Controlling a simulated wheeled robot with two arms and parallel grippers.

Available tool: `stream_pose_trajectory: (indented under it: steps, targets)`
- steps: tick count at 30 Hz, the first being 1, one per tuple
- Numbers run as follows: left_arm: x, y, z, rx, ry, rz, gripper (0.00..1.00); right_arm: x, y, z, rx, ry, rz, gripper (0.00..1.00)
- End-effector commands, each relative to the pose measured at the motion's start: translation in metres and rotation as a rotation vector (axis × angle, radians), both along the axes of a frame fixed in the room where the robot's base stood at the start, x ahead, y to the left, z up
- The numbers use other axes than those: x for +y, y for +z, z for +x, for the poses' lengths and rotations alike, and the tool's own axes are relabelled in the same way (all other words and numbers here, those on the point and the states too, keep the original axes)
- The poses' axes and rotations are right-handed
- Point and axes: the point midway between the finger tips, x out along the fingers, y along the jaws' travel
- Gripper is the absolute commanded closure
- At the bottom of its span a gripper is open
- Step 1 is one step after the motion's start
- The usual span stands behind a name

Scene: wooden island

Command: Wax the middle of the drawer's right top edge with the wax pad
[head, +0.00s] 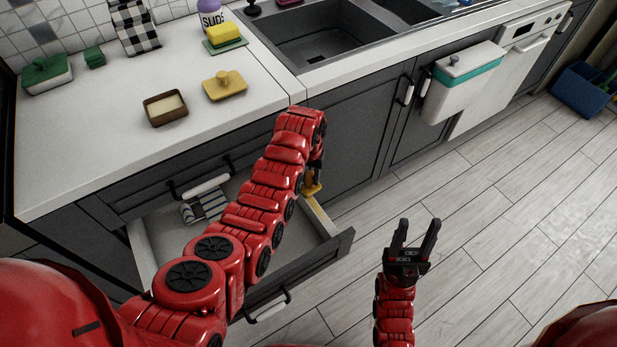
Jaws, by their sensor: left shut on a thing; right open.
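The drawer (140,250) is pulled open below the counter. Its right top edge (325,220) shows just past my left arm and has a yellowish stretch near the gripper. My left gripper (315,176) is shut on the yellow wax pad (311,188) and points down at that right edge. The pad is at or just above the edge; I cannot tell whether it touches. My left arm hides much of the drawer's inside. My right gripper (414,240) is open and empty over the floor, right of the drawer.
A brown dish with pale filling (165,107) and a tan knobbed block (225,85) sit on the counter (110,150). A folded striped cloth (203,205) lies in the drawer. A white bin (464,85) hangs on the cabinet front.

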Motion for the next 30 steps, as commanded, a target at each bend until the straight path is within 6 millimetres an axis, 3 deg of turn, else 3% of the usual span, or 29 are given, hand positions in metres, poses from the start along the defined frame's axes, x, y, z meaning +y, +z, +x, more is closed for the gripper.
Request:
stream_pose_trajectory:
  steps: [13,30]
  targets:
    - [0.012,-0.003,0.017,-0.003,0.0,0.0,1.0,0.0,-0.022,0.0,0.0,0.0,0.0,0.5]
    - [0.017,-0.001,0.015,0.0,0.001,0.001,1.0,0.0,-0.016,0.0,0.0,0.0,0.0,0.5]
